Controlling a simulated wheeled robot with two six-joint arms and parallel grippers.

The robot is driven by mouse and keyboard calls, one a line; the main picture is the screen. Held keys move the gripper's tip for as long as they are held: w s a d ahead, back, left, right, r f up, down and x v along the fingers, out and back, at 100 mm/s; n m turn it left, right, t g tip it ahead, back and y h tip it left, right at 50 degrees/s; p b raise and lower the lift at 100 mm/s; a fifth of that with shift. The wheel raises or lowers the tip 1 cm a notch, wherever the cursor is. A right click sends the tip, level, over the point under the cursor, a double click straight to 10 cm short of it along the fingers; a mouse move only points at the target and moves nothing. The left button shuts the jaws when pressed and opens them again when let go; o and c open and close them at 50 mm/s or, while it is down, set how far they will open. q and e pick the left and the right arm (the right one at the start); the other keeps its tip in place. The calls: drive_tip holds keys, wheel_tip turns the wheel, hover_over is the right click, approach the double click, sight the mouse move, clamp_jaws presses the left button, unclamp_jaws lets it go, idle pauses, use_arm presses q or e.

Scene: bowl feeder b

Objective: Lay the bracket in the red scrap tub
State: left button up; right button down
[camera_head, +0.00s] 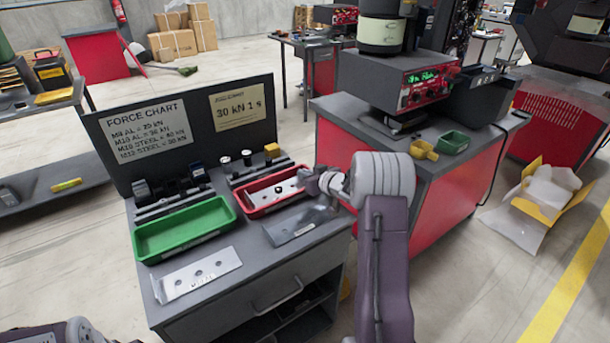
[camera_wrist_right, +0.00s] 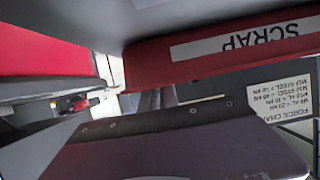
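The red scrap tub (camera_head: 250,207) stands on the grey bench, right of the green tub. A pale metal plate with holes, which looks like the bracket (camera_head: 291,187), lies inside it. My right gripper (camera_head: 312,186) is at the tub's right end, close to the plate's right end. Its fingers are small and partly hidden, so I cannot tell whether it is open or touches the plate. In the right wrist view the red tub wall (camera_wrist_right: 170,65) with its SCRAP label runs across the upper part. Only a bit of my left arm shows at the lower left; its gripper is outside the picture.
The green tub (camera_head: 140,243) stands left of the red one. A pale plate with holes (camera_head: 198,275) lies at the bench front, and a grey labelled plate (camera_head: 290,228) lies before the red tub. The force chart board (camera_head: 200,150) rises behind. A red machine cabinet (camera_head: 450,190) stands right.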

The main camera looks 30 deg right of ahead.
drive_tip(key=shift+f, duration=0.4)
drive_tip(key=c, duration=1.9)
unclamp_jaws()
drive_tip(key=shift+f, duration=0.1)
drive_tip(key=shift+r, duration=0.85)
drive_tip(key=p+v, duration=0.2)
drive_tip(key=v, duration=0.9)
drive_tip(key=shift+s+r, duration=0.1)
drive_tip(key=shift+s, duration=0.3)
